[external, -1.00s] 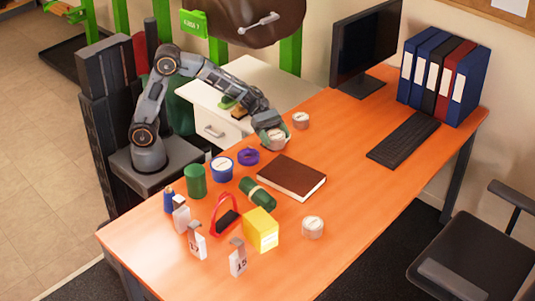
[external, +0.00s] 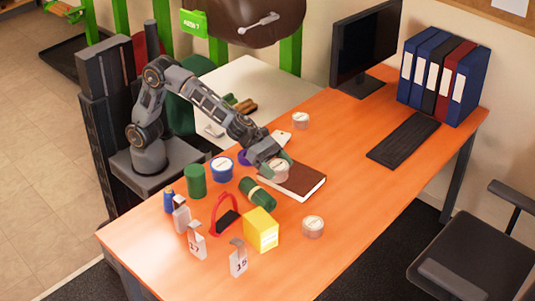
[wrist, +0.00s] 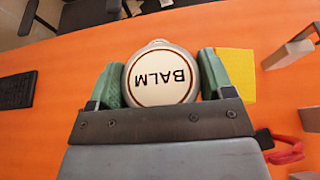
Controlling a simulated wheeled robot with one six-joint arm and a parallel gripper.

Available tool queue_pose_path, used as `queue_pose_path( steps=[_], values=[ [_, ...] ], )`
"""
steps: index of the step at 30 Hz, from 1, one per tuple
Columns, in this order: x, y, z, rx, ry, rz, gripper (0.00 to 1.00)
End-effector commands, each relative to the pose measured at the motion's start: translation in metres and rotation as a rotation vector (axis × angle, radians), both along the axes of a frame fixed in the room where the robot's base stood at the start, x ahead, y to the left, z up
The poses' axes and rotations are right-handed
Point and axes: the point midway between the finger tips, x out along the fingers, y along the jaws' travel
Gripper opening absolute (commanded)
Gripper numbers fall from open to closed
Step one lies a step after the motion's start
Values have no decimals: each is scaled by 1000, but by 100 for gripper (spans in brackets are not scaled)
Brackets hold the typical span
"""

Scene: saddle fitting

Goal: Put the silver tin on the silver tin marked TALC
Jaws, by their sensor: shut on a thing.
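My gripper (external: 277,169) is shut on a silver tin (external: 279,172), held above the near-left part of the brown book. In the wrist view the held tin (wrist: 160,77) sits between green fingers, its pale lid reading BALM, upside down. One other silver tin (external: 313,227) stands on the desk right of the yellow box. Another silver tin (external: 301,121) stands farther back, towards the monitor. The lettering on these two is too small to read, so I cannot tell which is marked TALC. A pale rim shows just beyond the held tin in the wrist view; its owner is unclear.
The brown book (external: 302,182) lies under my gripper. A green cylinder (external: 257,193) lies on its side, with a yellow box (external: 261,230), red-handled item (external: 226,214), and tagged stands (external: 238,258) nearby. The orange desk (external: 360,200) is clear right of the book.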

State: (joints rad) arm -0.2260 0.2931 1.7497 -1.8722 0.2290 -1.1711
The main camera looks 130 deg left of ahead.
Motion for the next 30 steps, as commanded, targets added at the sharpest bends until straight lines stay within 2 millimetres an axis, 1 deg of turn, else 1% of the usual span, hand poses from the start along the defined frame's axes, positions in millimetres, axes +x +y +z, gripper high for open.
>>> queue_pose_path(
  steps=[2,5,9,13,15,21,24,30],
  values=[
    [7,3,-4,0,1,8,46],
    [25,6,-13,0,3,12,46],
    [61,11,-27,0,3,11,46],
    [91,15,-40,0,2,11,46],
    [101,17,-59,0,3,11,46],
    [123,20,-83,0,0,11,46],
    [128,21,-89,1,-1,10,46],
    [133,22,-95,1,-1,10,46]
  ],
)
